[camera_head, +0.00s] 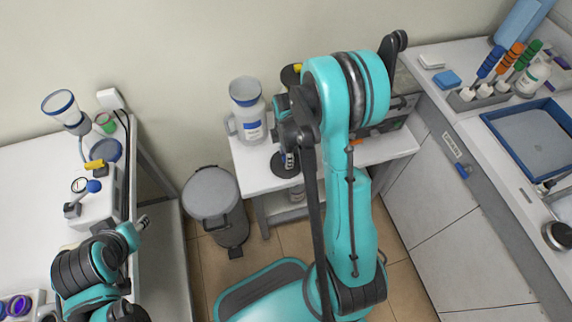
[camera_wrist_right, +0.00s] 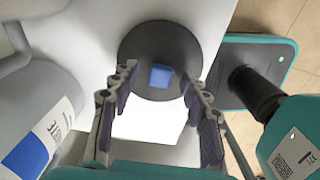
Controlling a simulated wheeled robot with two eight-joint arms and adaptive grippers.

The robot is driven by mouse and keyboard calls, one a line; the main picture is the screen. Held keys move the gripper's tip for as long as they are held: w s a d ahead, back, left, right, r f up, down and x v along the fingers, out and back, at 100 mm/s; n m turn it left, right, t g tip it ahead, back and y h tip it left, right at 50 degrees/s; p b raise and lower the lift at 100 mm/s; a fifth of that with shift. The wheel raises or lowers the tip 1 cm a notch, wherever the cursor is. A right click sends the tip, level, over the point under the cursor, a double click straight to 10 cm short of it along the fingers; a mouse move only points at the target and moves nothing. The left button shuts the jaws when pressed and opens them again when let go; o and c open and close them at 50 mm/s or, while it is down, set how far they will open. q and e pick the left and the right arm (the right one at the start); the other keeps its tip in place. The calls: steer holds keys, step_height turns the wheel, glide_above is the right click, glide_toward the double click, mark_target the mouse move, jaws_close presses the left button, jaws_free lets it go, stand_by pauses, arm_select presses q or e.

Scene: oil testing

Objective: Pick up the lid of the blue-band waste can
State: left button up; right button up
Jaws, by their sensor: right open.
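A dark round lid (camera_head: 278,171) with a small blue knob (camera_wrist_right: 160,77) lies on the small white table beside a white can with a blue band (camera_head: 247,122). In the right wrist view the lid (camera_wrist_right: 158,42) is straight ahead, and the can (camera_wrist_right: 38,110) shows at left. My right gripper (camera_wrist_right: 157,80) is open, its fingers on either side of the knob in the picture; I see no contact. In the head view the right gripper (camera_head: 289,158) hides part of the lid. My left gripper (camera_head: 142,222) is at far left, too small to read.
A grey pedal bin (camera_head: 212,194) stands on the floor left of the small table (camera_head: 248,168). The right counter (camera_head: 436,88) holds a pipette rack and a blue tray (camera_head: 540,138). The left bench (camera_head: 35,185) holds a funnel and instruments.

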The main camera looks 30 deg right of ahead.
jaws_close()
steer(key=shift+r, duration=0.1)
